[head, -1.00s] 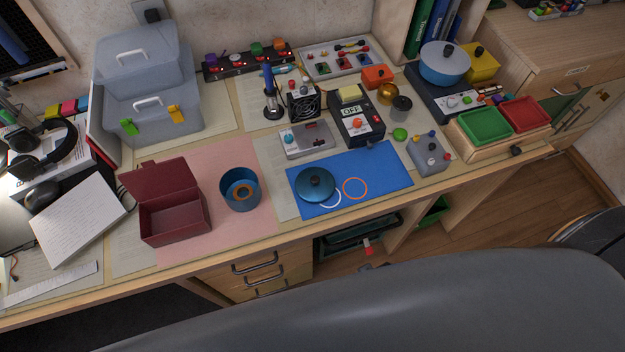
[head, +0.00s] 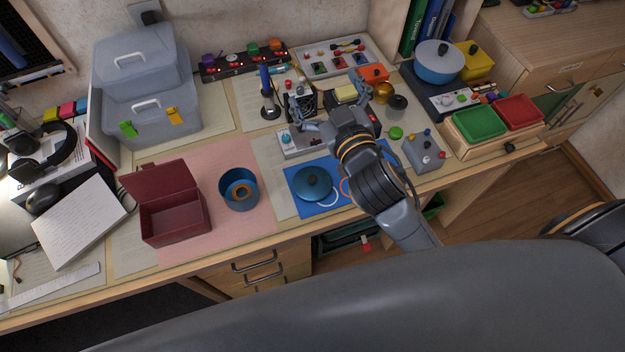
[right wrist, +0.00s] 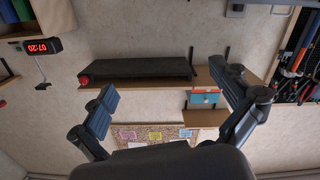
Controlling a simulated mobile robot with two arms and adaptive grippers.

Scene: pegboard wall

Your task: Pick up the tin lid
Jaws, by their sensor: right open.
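The tin lid (head: 313,184), blue and round with a dark knob, lies on the left part of the blue mat (head: 304,208). The open blue tin (head: 239,189) stands to its left on the pink mat, with an orange-brown ring showing inside. My right gripper (head: 328,97) is open and empty, above the back of the desk, beyond the lid and slightly right of it in the picture. In the right wrist view its two fingers (right wrist: 164,82) are spread apart, facing the wall; the lid is not in that view. My left gripper is not in view.
An open dark red box (head: 175,221) stands left of the tin. A soldering iron stand (head: 269,104), the OFF-display device and small fan are partly behind my right arm. A grey control box (head: 424,152) is right of the mat. Bare pink mat surrounds the tin.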

